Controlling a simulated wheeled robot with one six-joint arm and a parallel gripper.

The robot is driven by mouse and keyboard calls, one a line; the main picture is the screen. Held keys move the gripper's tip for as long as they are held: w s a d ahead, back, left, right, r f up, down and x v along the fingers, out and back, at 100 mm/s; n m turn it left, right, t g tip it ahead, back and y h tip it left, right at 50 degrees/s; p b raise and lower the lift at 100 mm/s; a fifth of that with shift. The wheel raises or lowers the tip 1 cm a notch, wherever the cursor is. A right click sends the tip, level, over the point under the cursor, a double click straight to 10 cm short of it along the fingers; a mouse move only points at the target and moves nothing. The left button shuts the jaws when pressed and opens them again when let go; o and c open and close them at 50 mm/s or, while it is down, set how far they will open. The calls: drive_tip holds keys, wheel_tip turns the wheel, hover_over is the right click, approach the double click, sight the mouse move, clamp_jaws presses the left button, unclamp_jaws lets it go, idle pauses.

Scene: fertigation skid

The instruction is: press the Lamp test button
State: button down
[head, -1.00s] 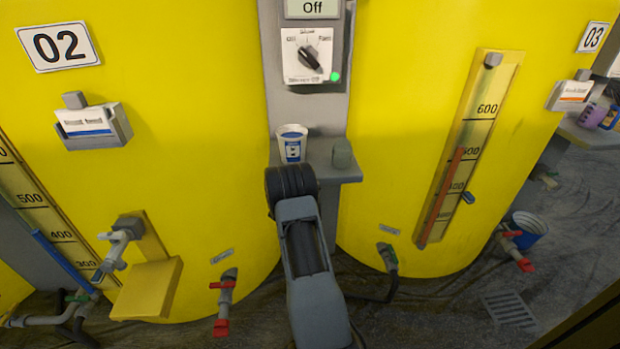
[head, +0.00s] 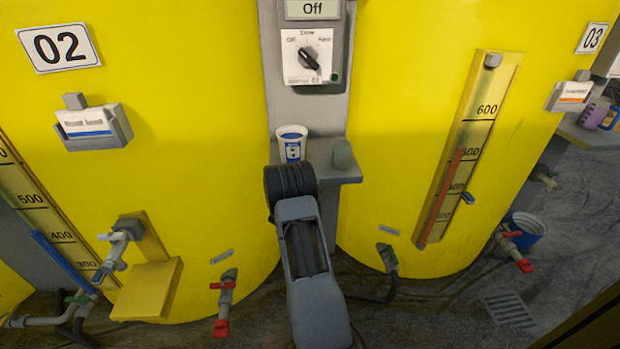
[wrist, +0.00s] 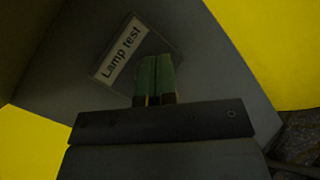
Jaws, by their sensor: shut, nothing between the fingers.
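The Lamp test label (wrist: 121,52) shows at a slant in the wrist view, on a grey surface. My gripper (wrist: 155,66) is shut and empty, its two green-tipped fingers side by side just right of the label. The button itself does not show; the fingers cover the area beside the label. I cannot tell whether the fingertips touch anything. In the head view my arm reaches toward the grey column and hides the gripper and the label. A small indicator lamp (head: 334,78) beside the rotary switch (head: 309,60) is dark.
Yellow tanks (head: 190,110) stand on both sides of the grey column. A shelf (head: 345,175) on it holds a white and blue cup (head: 292,143) and a small grey-green cylinder (head: 342,154), close to my arm. Valves and a hose lie low around the tanks.

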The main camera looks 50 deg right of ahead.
drive_tip(key=shift+s+a+p, duration=0.4)
drive_tip(key=shift+s+a, duration=1.25)
drive_tip(key=shift+s, duration=0.3)
drive_tip(key=shift+d, duration=0.1)
